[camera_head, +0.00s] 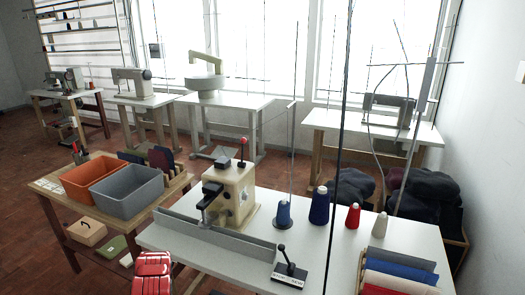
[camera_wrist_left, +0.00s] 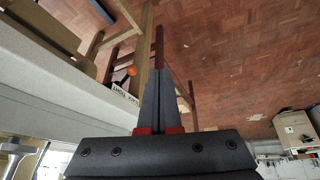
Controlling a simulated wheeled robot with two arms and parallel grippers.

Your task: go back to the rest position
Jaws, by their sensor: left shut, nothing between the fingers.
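My left gripper (camera_wrist_left: 160,78) shows in the left wrist view. Its two grey fingers, red at the base, are pressed together with nothing between them. It points over the brick-red floor (camera_wrist_left: 225,50), close beside the wooden legs and pale edge of a table. The cream buttonhole machine (camera_head: 232,190) stands on the white table (camera_head: 390,240) in the head view, behind a long grey rail (camera_head: 215,233).
A side table holds orange (camera_head: 92,178) and grey bins (camera_head: 130,190). Floor shows between tables.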

